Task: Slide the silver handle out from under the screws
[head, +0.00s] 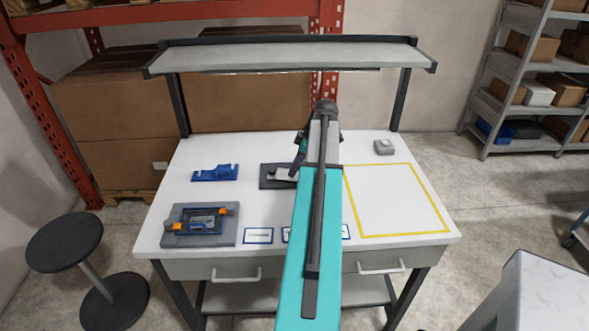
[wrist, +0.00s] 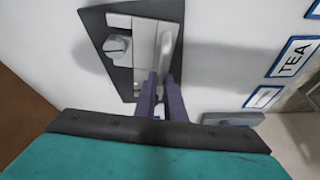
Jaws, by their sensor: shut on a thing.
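In the wrist view a silver handle (wrist: 165,42) lies lengthwise along the right side of a light plate on a dark base (wrist: 91,20). A round silver screw head (wrist: 116,45) stands at the left of the light plate. Other screws cannot be made out clearly. My gripper (wrist: 160,78) has its two purple fingers shut on the near end of the handle. In the head view the dark base (head: 268,183) is partly hidden behind my arm, and the gripper's contact with the handle cannot be seen there.
A blue fixture (head: 215,173) and a grey plate with a blue-and-orange fixture (head: 232,238) stand on the left. A small grey block (head: 384,147) is at the back right. A yellow-outlined area (head: 395,200) is empty. A shelf (head: 290,55) spans the table's back. Labels line the front.

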